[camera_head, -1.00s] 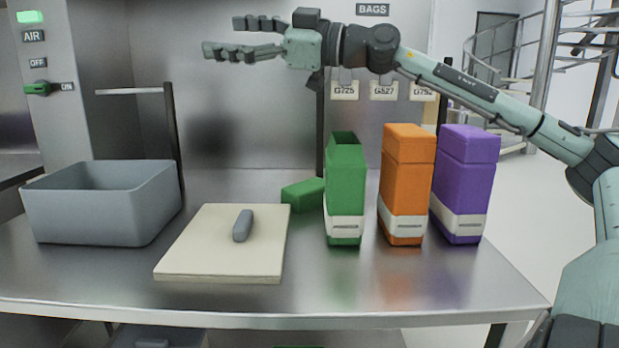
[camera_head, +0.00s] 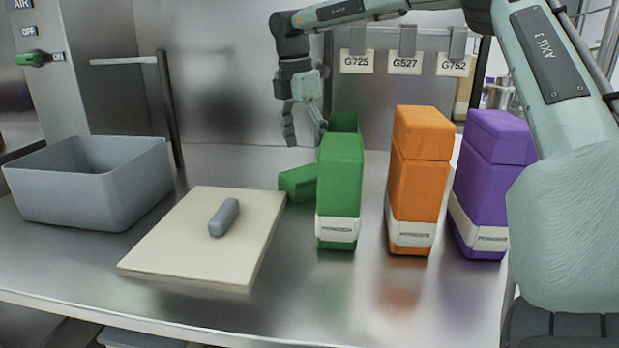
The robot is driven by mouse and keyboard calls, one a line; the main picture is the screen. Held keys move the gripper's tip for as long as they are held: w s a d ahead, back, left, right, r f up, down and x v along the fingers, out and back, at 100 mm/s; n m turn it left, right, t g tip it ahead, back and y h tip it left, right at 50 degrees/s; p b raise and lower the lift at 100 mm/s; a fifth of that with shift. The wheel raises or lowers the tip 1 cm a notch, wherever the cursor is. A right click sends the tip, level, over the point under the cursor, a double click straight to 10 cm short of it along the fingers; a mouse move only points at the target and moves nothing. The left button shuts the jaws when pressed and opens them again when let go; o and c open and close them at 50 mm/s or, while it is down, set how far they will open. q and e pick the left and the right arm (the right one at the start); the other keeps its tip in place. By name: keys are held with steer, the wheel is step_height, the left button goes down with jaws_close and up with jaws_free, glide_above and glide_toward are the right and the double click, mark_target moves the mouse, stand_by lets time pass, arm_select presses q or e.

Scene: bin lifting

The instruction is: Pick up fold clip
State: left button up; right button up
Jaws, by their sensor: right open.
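The fold clip appears to be the small rounded grey-blue bar (camera_head: 224,217) lying on the pale board (camera_head: 190,280). My right gripper (camera_head: 305,139) is open and empty. It points down at the back of the table, just left of and above the green bag (camera_head: 340,190), up and to the right of the bar and well apart from it. The bar is in full view. My left gripper is not in view.
A grey open bin (camera_head: 70,195) stands left of the board. Orange (camera_head: 419,180) and purple (camera_head: 488,185) bags stand to the right. The steel table (camera_head: 290,290) is clear in front.

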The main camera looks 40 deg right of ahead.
mark_target(309, 170)
steer(key=f, duration=0.6)
steer(key=shift+s+d+f, duration=0.2)
steer(key=shift+s+d, duration=0.1)
steer(key=shift+s, duration=0.1)
steer(key=shift+c, duration=0.2)
steer(key=c, duration=1.2)
